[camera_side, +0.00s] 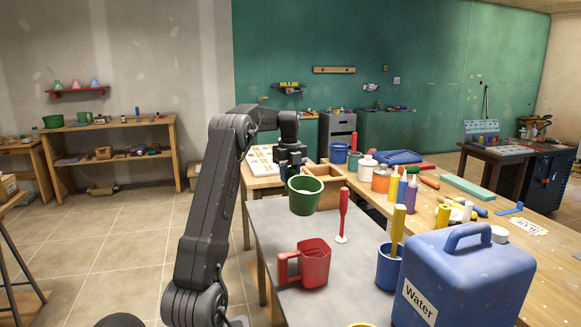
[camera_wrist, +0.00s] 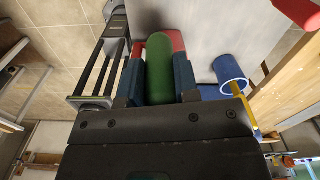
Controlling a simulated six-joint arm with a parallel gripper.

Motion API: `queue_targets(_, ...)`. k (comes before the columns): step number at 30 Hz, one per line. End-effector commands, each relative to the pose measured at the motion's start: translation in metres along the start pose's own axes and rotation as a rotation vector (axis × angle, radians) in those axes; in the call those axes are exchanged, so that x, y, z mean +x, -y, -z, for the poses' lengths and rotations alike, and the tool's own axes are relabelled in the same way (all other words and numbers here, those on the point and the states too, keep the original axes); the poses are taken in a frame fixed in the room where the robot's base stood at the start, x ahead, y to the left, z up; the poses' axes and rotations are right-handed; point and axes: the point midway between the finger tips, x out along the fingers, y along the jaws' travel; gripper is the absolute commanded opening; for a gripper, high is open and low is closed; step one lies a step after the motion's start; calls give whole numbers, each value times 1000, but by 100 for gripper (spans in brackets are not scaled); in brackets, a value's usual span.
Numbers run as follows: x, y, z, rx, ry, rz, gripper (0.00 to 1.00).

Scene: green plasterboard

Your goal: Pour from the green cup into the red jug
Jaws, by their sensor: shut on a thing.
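The green cup (camera_side: 305,196) is held in the air above the grey table, its mouth up and slightly tilted. My gripper (camera_side: 290,165) is shut on the green cup. In the wrist view the cup (camera_wrist: 159,75) sits between the two dark fingers. The red jug (camera_side: 312,263) stands on the grey table below and in front of the cup, its handle to the left. In the wrist view part of the red jug (camera_wrist: 176,42) shows behind the cup, mostly hidden. The cup and jug are apart. The contents of the cup cannot be made out.
A red-handled tool (camera_side: 343,215) stands just right of the cup. A blue cup with a yellow item (camera_side: 389,267) and a large blue water can (camera_side: 465,285) are right of the jug. Bottles and tubs crowd the wooden bench behind. The grey table's left part (camera_side: 268,225) is clear.

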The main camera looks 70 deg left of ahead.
Motion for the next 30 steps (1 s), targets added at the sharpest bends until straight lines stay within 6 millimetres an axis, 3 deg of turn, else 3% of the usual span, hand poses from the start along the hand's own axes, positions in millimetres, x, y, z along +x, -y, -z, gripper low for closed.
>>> queue_targets(8,15,0,6,3,150,1,0)
queue_targets(15,36,1,18,5,421,0,0)
queue_targets(30,36,0,14,-3,406,0,0)
